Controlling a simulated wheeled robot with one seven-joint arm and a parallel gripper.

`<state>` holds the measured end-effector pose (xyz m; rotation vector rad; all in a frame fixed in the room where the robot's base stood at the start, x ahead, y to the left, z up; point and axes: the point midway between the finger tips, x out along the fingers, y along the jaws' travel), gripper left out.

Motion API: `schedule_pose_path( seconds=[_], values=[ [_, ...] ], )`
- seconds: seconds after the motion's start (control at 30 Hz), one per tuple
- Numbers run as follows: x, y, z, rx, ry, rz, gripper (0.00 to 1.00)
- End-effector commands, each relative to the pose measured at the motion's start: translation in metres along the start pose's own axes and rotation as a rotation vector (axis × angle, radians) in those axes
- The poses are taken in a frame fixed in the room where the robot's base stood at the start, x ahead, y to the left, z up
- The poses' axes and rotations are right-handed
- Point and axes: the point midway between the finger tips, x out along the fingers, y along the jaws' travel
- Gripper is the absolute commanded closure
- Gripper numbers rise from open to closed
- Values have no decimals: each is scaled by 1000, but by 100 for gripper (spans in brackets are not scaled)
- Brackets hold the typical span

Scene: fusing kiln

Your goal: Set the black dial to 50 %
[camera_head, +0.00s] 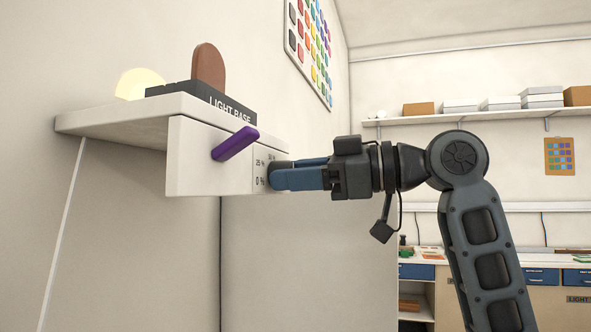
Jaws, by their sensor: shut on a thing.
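The black dial (273,167) is on the front panel (185,155) under a white shelf, mostly hidden behind my gripper's blue fingers. Scale marks "0 %" and "25 %" show on the panel just left of it. A further mark above is partly hidden. My gripper (274,177) reaches in from the right and its fingers are closed around the dial. The dial's pointer is hidden, so its setting cannot be told.
A purple lever (235,144) sticks out of the same panel, left of the dial. On the shelf (120,120) stand a dark "LIGHT BASE" block (205,98), a brown oval piece (209,66) and a glowing round lamp (139,83). Free air lies below the panel.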

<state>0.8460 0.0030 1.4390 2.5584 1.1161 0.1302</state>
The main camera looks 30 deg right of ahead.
Motion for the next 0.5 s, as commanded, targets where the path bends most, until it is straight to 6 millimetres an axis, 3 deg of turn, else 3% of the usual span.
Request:
schedule_pose_path(
  seconds=[0.5],
  values=[
    [0, -1, 3, 44, -3, -5, 93]
  ],
)
